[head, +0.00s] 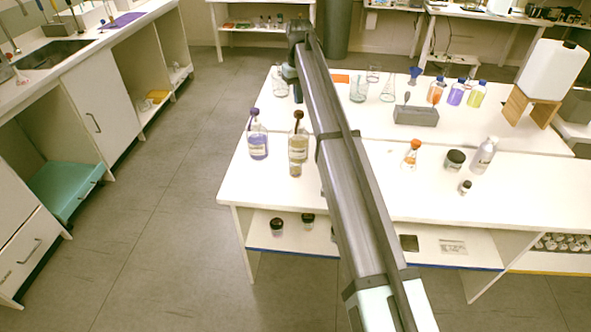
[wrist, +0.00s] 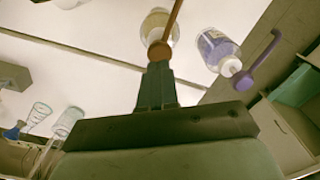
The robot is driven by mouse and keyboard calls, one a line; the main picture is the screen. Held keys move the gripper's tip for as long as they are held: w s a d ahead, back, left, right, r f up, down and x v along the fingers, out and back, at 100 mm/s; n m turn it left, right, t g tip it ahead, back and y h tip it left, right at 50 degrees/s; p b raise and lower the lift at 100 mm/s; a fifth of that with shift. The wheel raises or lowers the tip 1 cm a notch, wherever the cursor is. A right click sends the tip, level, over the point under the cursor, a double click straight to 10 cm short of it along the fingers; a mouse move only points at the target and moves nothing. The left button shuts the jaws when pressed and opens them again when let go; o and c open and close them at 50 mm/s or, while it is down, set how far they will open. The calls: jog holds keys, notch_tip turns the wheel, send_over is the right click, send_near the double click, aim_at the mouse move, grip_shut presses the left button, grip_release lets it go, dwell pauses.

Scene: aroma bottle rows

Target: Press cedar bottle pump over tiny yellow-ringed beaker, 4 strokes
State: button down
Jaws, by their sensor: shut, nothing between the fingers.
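A clear bottle with a brown pump (head: 298,143) and pale yellow contents stands near the left end of the white table; its label is too small to read. It also shows in the wrist view (wrist: 156,26), with its brown pump head (wrist: 160,50) just beyond my fingertips. A small amber-coloured vessel (head: 295,169) is right in front of it; I cannot make out a yellow ring. My gripper (wrist: 158,68) is shut and empty, its tips close to the pump head; contact is unclear. In the head view my gripper is small and partly hidden by my arm.
A purple-pump bottle (head: 258,141) stands just left of the brown-pump one, also seen in the wrist view (wrist: 218,50). Glass flasks (head: 358,90) stand behind. An orange-capped bottle (head: 411,155) and a dark jar (head: 455,160) stand to the right. The front left tabletop is clear.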

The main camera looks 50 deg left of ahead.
jog(key=shift+r, duration=2.2)
